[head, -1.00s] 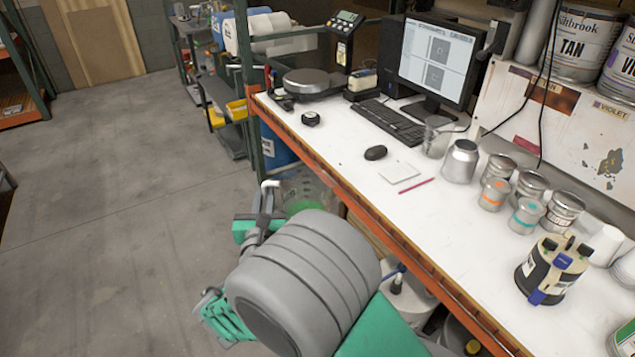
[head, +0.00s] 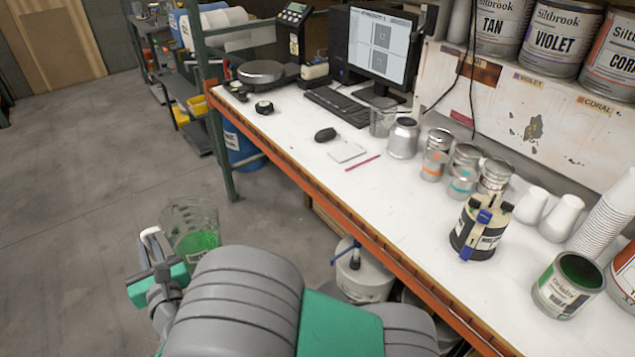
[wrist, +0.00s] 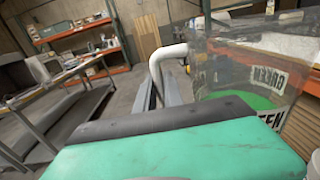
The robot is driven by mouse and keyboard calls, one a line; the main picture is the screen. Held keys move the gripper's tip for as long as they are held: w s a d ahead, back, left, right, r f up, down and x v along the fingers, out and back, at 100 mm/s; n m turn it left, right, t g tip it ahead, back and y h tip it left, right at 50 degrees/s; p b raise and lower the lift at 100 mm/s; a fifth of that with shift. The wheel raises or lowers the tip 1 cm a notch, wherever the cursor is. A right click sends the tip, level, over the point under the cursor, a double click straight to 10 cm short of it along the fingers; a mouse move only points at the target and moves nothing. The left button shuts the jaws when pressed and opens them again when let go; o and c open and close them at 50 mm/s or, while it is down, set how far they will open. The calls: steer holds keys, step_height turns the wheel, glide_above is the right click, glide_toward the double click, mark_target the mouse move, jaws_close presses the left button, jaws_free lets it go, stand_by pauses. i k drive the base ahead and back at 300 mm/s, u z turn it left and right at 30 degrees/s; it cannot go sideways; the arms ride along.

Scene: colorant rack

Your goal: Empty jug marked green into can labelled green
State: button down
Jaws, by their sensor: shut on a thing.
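A clear jug (head: 190,232) with green liquid low inside hangs over the floor, left of the bench, and looks roughly upright. In the wrist view the jug (wrist: 240,85) bears GREEN labels. My gripper (head: 152,262) is shut on the jug's white handle, which shows in the wrist view (wrist: 158,70). My arm hides part of the gripper in the head view. An open can (head: 568,286) with dark green inside stands at the bench's right front. Its label is too small to read surely.
A cream and black device (head: 480,228) stands left of the open can. White cups (head: 605,220) stand behind it. The orange front edge (head: 330,205) lies between jug and can.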

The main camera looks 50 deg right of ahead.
mark_target(573, 280)
steer(key=z, duration=0.35)
steer(key=k, duration=0.7)
steer(key=z, duration=0.5)
